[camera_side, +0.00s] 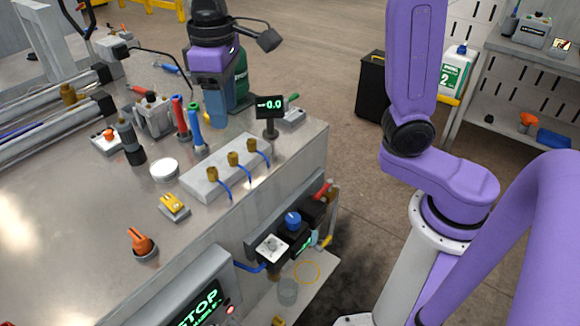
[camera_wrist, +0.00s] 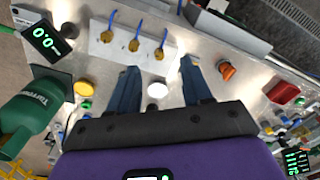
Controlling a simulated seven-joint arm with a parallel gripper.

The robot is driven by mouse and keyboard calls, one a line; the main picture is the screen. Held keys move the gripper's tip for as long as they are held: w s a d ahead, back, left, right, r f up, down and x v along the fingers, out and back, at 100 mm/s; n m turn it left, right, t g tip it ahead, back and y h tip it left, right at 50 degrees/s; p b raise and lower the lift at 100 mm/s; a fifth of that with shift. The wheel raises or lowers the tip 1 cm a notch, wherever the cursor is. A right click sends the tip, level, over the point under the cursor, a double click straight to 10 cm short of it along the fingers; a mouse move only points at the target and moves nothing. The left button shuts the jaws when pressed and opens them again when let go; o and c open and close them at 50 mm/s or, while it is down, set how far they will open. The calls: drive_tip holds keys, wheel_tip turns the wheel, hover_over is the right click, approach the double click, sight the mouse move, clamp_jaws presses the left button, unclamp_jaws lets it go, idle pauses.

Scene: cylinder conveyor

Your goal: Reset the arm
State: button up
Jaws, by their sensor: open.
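My gripper (camera_side: 215,122) hangs fingers-down above the far part of the steel bench, in front of a green bottle (camera_side: 241,78). In the wrist view my gripper (camera_wrist: 158,72) shows two blue fingers wide apart with nothing held. A white round disc (camera_wrist: 157,89) shows between the fingers, below them. In the side view the disc (camera_side: 164,169) lies on the bench, left of a white block (camera_side: 215,178) with three brass fittings and blue tubes. My purple arm stands at the right.
A small display (camera_side: 270,106) reading about 0.0 stands close right of my gripper. Red and blue upright tools (camera_side: 188,122) stand close left. An orange knob (camera_side: 141,242) and yellow switch (camera_side: 174,207) sit nearer. The bench's left front (camera_side: 60,220) is clear.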

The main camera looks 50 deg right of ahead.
drive_tip(key=s+d+f+n, duration=0.2)
drive_tip(key=s+d+f, duration=0.1)
drive_tip(key=s, duration=0.4)
drive_tip(key=s+d+f+n, duration=0.2)
drive_tip(key=s+d+f, duration=0.1)
drive_tip(key=s+d, duration=0.3)
drive_tip(key=s+d+f+n, duration=0.2)
drive_tip(key=s+d+f, duration=0.2)
drive_tip(key=s, duration=0.5)
drive_tip(key=shift+s+d, duration=0.15)
drive_tip(key=shift+d, duration=0.35)
